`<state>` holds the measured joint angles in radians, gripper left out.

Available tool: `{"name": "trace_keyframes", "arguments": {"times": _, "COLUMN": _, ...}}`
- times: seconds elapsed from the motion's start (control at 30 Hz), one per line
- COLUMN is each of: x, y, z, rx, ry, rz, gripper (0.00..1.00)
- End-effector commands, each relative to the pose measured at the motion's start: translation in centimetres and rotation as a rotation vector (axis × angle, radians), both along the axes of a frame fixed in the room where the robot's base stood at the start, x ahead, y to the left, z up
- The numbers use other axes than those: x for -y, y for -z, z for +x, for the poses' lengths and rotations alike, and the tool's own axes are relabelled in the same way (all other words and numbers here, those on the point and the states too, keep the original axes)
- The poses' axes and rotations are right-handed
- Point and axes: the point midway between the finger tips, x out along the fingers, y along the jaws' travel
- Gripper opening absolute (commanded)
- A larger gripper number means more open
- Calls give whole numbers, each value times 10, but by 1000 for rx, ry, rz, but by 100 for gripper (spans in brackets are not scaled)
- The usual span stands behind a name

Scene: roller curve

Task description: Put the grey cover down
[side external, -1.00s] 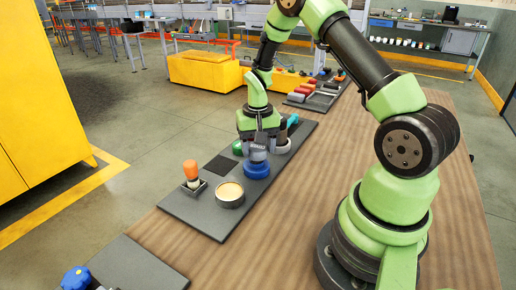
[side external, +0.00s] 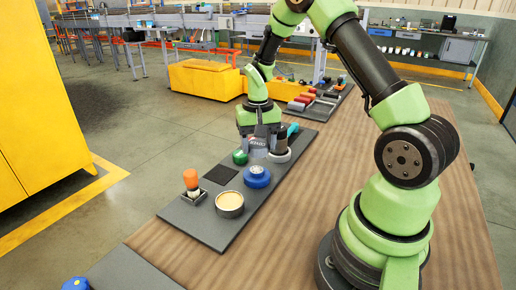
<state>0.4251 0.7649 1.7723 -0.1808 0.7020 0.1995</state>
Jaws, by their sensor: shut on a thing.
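My gripper (side external: 260,141) points down over the far part of the dark grey board. It is shut on a small grey piece, which I take to be the grey cover (side external: 258,152). The fingers hide much of the cover, and I cannot tell whether its underside touches the board. A round blue part (side external: 257,177) sits on the board just in front of the gripper, apart from it. A green knob (side external: 240,157) is close on the left of the cover. A pale round base with a dark cylinder (side external: 281,145) is close on the right.
The board (side external: 208,232) also holds an orange-topped brush-like item (side external: 191,181), a round tin with cream contents (side external: 230,203) and a black square pad (side external: 220,175). A teal item (side external: 293,130) lies behind.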

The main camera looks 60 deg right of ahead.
Motion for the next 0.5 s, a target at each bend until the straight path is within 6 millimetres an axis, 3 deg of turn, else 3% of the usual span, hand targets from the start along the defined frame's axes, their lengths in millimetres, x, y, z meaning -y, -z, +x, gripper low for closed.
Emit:
{"name": "trace_keyframes", "arguments": {"times": 0.33, "x": 0, "y": -1, "z": 1, "rx": 1, "ry": -10, "rz": -1, "gripper": 13}}
{"name": "trace_keyframes", "arguments": {"times": 0.5, "x": -2, "y": -3, "z": 14, "rx": 4, "ry": -170, "rz": -4, "gripper": 13}}
